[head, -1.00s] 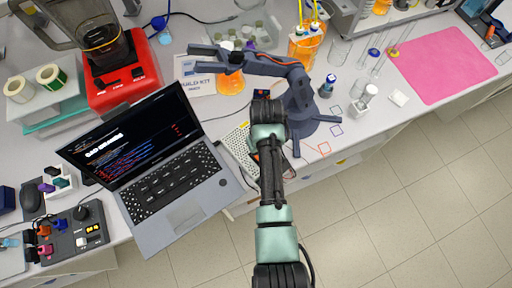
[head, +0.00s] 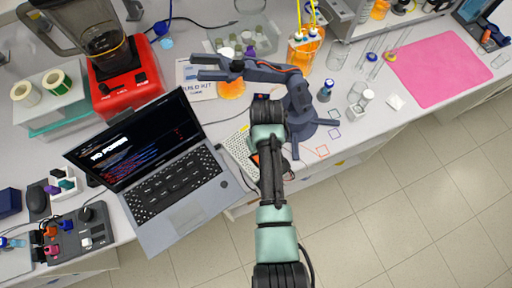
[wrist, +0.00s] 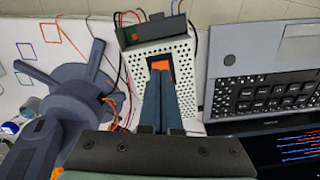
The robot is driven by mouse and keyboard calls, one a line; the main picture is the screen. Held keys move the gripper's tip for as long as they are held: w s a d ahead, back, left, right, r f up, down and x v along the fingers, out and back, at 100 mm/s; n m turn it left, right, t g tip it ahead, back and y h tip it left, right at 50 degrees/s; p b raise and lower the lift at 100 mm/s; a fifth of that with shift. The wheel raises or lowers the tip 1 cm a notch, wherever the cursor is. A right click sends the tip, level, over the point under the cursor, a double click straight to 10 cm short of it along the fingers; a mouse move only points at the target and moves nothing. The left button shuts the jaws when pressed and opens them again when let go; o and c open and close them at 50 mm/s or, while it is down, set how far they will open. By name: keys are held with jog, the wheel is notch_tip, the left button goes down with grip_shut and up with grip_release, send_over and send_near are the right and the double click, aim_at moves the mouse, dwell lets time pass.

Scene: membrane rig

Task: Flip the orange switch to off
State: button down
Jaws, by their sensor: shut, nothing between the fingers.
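The orange switch (wrist: 160,66) sits in a dark frame on top of a white perforated box (wrist: 183,62), and shows in the wrist view. My gripper (wrist: 159,76) is shut and empty. Its fingertips are over the near edge of the switch and hide part of it. I cannot tell whether they touch it, or which way the switch is tilted. In the head view, the white box (head: 238,149) is partly hidden under my arm, and the gripper's fingertips are hidden too.
An open laptop (head: 174,198) stands close left of the box; its screen seems to read "NO POWER". A dark blue small robot arm (head: 299,105) stands just right of the box. A red blender (head: 122,90) and a pink mat (head: 440,68) are farther off.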

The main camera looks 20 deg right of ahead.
notch_tip(320, 180, up, 4)
jog(key=p, duration=0.3)
dwell(0.7)
